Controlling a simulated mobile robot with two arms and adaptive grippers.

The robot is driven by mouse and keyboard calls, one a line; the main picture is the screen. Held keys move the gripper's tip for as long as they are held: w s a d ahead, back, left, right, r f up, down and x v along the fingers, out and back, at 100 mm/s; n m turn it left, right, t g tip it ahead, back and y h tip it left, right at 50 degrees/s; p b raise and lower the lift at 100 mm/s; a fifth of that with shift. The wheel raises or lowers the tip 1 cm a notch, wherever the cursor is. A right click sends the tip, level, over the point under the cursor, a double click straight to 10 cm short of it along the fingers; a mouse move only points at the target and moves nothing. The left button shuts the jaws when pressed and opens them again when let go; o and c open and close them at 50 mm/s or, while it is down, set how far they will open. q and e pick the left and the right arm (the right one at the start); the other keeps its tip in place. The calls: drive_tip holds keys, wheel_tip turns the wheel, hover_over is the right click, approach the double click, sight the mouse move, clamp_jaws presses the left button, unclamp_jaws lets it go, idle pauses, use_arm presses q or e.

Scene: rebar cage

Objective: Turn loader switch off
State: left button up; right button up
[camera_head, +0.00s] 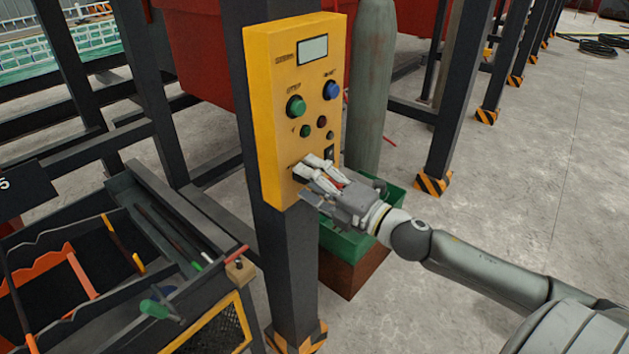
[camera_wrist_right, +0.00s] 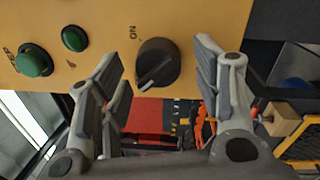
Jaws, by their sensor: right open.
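The yellow control box (camera_head: 285,125) is fixed to a dark post in the head view. In the right wrist view, a black rotary switch (camera_wrist_right: 157,64) sits on the yellow panel beside upside-down "ON" lettering. Its light pointer line is slanted. My right gripper (camera_head: 308,167) is at the lower part of the panel and hides the switch in the head view. In the wrist view, my right gripper (camera_wrist_right: 163,66) is open, one finger on each side of the switch. I cannot tell whether the fingers touch it. My left gripper is not in view.
Green buttons (camera_head: 296,106), a blue button (camera_head: 331,90) and a small screen (camera_head: 313,50) are on the same panel. A grey cylinder (camera_head: 371,80) stands behind the box by a green bin (camera_head: 345,240). A tool cart (camera_head: 190,300) is at lower left.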

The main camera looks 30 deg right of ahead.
drive_tip(key=v, duration=1.2)
idle(0.3)
idle(0.4)
